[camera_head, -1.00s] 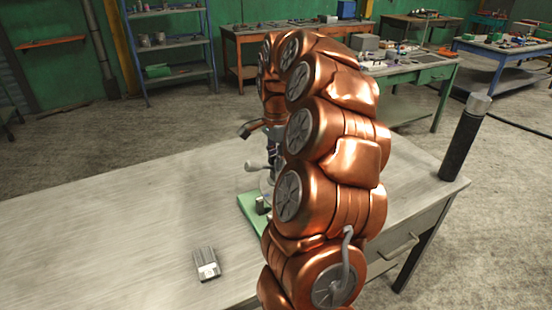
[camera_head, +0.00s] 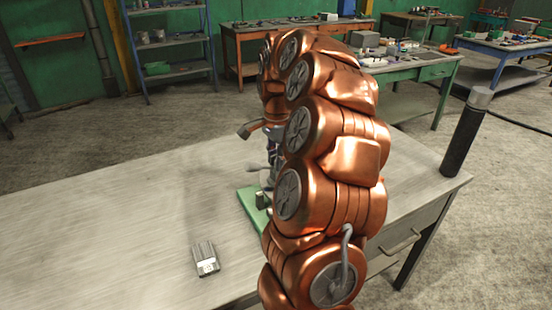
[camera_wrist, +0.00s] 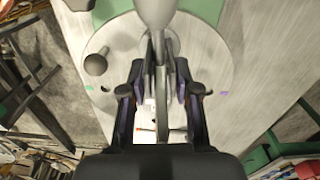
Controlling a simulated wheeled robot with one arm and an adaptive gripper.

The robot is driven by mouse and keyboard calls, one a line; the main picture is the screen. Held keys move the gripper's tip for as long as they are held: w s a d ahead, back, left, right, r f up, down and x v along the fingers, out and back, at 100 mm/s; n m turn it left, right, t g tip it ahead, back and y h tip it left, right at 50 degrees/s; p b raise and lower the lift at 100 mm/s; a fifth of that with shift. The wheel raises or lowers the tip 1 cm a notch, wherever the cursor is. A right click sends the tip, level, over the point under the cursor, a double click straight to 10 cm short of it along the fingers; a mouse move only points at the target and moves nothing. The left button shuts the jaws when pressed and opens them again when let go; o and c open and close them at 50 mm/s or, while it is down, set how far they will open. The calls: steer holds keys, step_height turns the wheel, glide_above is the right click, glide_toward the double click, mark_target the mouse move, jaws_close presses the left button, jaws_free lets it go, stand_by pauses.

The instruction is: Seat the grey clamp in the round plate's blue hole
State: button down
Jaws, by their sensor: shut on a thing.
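My gripper (camera_wrist: 163,82) is shut on the grey clamp (camera_wrist: 154,12) in the wrist view. The clamp's wide rounded end points to the top of that view, and its narrow part runs down between the dark fingers. The pale round plate (camera_wrist: 217,62) lies beyond the gripper. A small purple-blue mark (camera_wrist: 224,93) shows near the plate's right side, and a dark hole (camera_wrist: 105,88) at its left. I cannot tell whether the clamp touches the plate. In the head view my copper arm hides most of the gripper and plate.
A dark grey knob (camera_wrist: 95,65) on a short stem stands at the plate's left. A green base (camera_head: 252,205) sits on the workbench (camera_head: 110,225). A small grey box (camera_head: 205,259) lies in front. A dark post (camera_head: 465,133) stands at the right corner. The bench's left is clear.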

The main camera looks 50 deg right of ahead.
steer(key=shift+f+b, duration=0.7)
steer(key=shift+f, duration=0.2)
steer(key=c, duration=1.1)
jaws_free()
steer(key=shift+c, duration=0.2)
steer(key=shift+r, duration=0.15)
steer(key=shift+r+p, duration=0.4)
steer(key=shift+r, duration=3.2)
